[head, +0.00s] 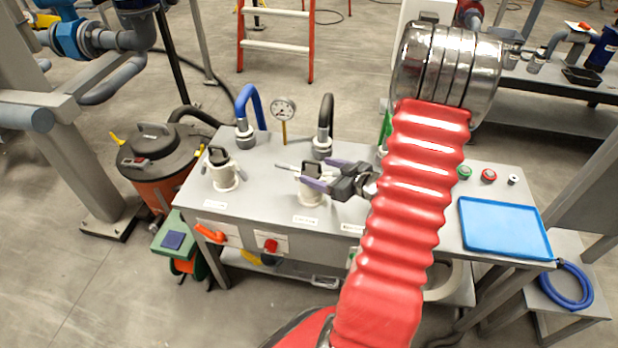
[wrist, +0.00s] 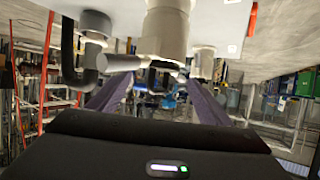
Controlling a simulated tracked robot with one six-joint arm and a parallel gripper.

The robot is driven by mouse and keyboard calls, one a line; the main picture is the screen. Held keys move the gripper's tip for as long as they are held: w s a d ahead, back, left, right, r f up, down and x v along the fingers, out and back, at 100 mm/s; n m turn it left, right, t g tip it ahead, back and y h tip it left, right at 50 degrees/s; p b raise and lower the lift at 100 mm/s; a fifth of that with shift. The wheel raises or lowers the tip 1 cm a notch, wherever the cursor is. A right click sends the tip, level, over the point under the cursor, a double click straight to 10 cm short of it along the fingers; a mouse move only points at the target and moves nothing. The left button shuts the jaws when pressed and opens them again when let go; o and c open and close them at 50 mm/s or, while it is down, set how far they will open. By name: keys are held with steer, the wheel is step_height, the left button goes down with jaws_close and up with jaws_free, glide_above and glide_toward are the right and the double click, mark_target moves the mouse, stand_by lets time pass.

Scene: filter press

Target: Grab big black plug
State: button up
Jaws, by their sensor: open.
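A black plug (head: 312,170) sits in the top of a pale cylindrical fitting (head: 310,192) near the middle of the bench. A grey bar sticks out to its left. Contact with the plug cannot be told.
A black hose (head: 326,112) and a blue hose (head: 250,100) rise behind the plugs, with a pressure gauge (head: 284,110) between them. A blue tray (head: 503,228) lies on the right. An orange-handled valve (head: 209,234) is on the bench front.

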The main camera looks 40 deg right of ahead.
steer(key=shift+x, duration=1.05)
steer(key=c, duration=1.2)
